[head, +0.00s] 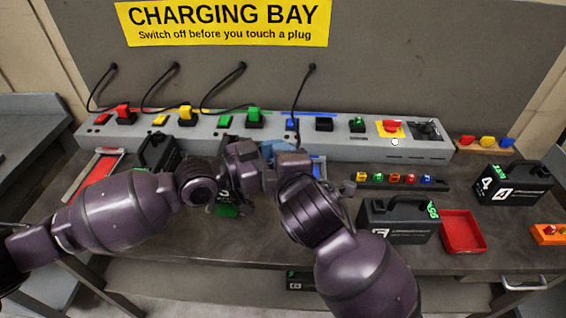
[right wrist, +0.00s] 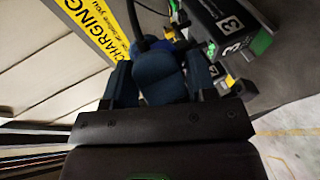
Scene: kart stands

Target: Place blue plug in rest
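The blue plug (right wrist: 160,80) sits between the fingers of my right gripper (right wrist: 160,62) in the right wrist view, its black cable leading off its far end. The fingers lie against both its sides. In the head view my right gripper (head: 291,160) is low before the blue station, and the arm mostly hides the plug. A black block (head: 323,124), seemingly the blue rest, is empty beside the blue switch (head: 291,124). My left gripper (head: 240,165) is close by at the left, over a battery; its fingers are hidden.
Red (head: 124,111), yellow (head: 187,113) and green (head: 254,115) plugs stand upright on the grey console (head: 345,145). Battery 3 (right wrist: 230,25) is close to my right gripper. Another battery (head: 395,220) and a red tray (head: 463,232) stand at the right.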

